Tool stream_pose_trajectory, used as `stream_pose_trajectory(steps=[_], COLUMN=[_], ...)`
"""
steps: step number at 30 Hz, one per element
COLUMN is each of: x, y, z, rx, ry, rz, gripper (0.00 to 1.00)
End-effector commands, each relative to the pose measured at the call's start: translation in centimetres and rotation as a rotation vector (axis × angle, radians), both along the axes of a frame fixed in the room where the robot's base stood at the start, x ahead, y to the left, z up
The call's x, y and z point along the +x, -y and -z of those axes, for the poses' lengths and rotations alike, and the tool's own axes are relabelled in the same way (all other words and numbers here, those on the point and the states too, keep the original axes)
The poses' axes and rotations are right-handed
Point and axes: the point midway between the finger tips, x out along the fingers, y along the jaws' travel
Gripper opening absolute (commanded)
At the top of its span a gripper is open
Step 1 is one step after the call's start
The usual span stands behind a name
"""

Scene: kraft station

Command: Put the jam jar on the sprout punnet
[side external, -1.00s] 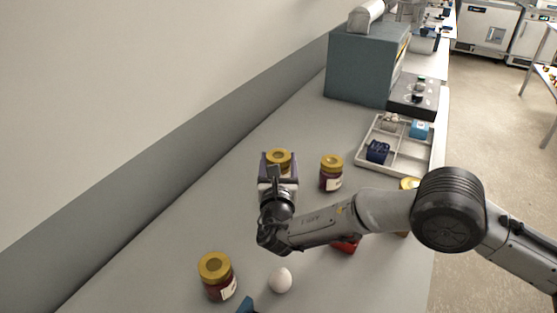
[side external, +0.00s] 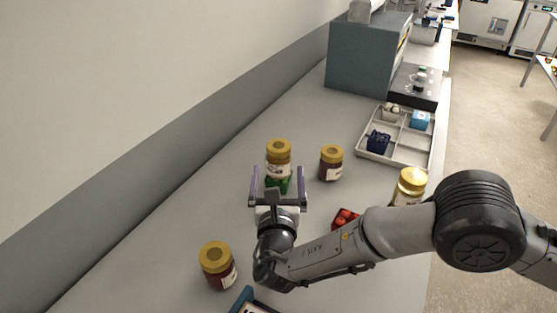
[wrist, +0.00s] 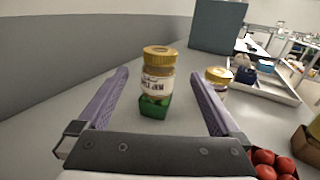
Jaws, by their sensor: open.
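A jam jar with a gold lid and a white label (side external: 279,160) stands upright on the green sprout punnet (side external: 284,184). In the wrist view the jar (wrist: 158,80) rests on top of the green punnet (wrist: 154,108), between and beyond my fingers. My gripper (side external: 279,175) is open and empty, its two purple fingers spread wide. In the wrist view the gripper (wrist: 160,85) touches neither jar nor punnet. Part of the punnet is hidden behind the gripper in the side view.
Another gold-lidded jar (side external: 331,164) stands to the right, and one (side external: 218,266) at the front left. A yellowish jar (side external: 409,187) and a punnet of red fruit (side external: 344,218) are near my arm. A divided tray (side external: 397,148) and teal box (side external: 362,58) stand farther back.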

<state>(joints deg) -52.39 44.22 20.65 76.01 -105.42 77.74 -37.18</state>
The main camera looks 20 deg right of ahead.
Motion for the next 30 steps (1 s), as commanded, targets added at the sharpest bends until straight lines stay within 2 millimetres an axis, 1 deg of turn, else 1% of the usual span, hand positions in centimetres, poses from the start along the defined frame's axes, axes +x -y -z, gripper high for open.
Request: stream_pose_trajectory(steps=[1, 6, 10, 16, 17, 19, 20, 23, 24, 26, 27, 29, 30], x=[-0.9, -2.4, -2.8, -2.8, -2.8, -2.5, -2.4, -1.9, -2.0, -2.6, -3.3, -4.9, -6.2], y=[-0.4, -0.8, -0.9, -0.8, -0.7, 0.4, 1.2, 5.9, 8.6, 13.1, 16.1, 20.2, 22.7], z=[0.0, 0.0, 0.0, -0.1, -0.2, -0.7, -1.1, -3.4, -4.5, -6.1, -7.0, -8.2, -8.8], rx=[-0.001, -0.001, 0.0, 0.001, 0.005, 0.03, 0.048, 0.16, 0.226, 0.346, 0.431, 0.562, 0.652], ry=[0.0, 0.0, 0.001, 0.0, 0.0, -0.007, -0.012, -0.038, -0.053, -0.071, -0.082, -0.09, -0.091], rz=[-0.002, 0.0, 0.001, 0.002, 0.006, 0.032, 0.052, 0.166, 0.23, 0.341, 0.417, 0.528, 0.601], gripper=[1.0, 1.0, 1.0, 1.0, 1.0, 1.0, 1.0, 1.0, 1.0, 1.0, 1.0, 1.0, 1.0])
